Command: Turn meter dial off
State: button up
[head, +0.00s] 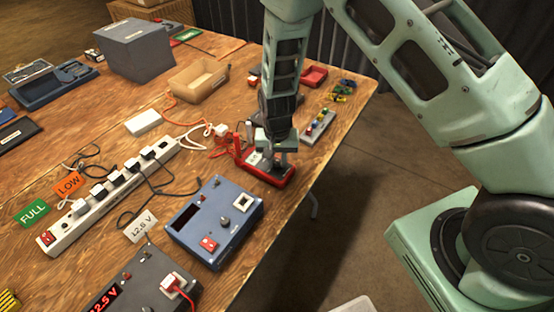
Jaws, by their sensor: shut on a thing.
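The meter (282,181) is a red-rimmed handheld unit with a small pale display, lying on the wooden table near its right edge. My gripper (282,162) points straight down over the meter's right part, its fingers close together at the face. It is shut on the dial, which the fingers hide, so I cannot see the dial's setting. The display is too small to read. Red leads run from the meter's left end.
A blue charger box (214,222) and a grey unit (139,290) with a red readout lie nearer. A white power strip (110,197) is at left. The table's right edge is near.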

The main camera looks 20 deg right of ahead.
aim_at(277, 164)
jog(key=n+b, duration=0.1)
jog(key=n, duration=0.4)
jog(key=shift+n, duration=0.3)
jog(key=n, duration=0.6)
jog(key=shift+b, duration=0.35)
grip_shut()
grip_release()
grip_shut()
jog(key=o, duration=1)
grip_release()
notch_tip(277, 164, up, 17)
jog(key=b, duration=0.1)
jog(key=shift+r, duration=0.2)
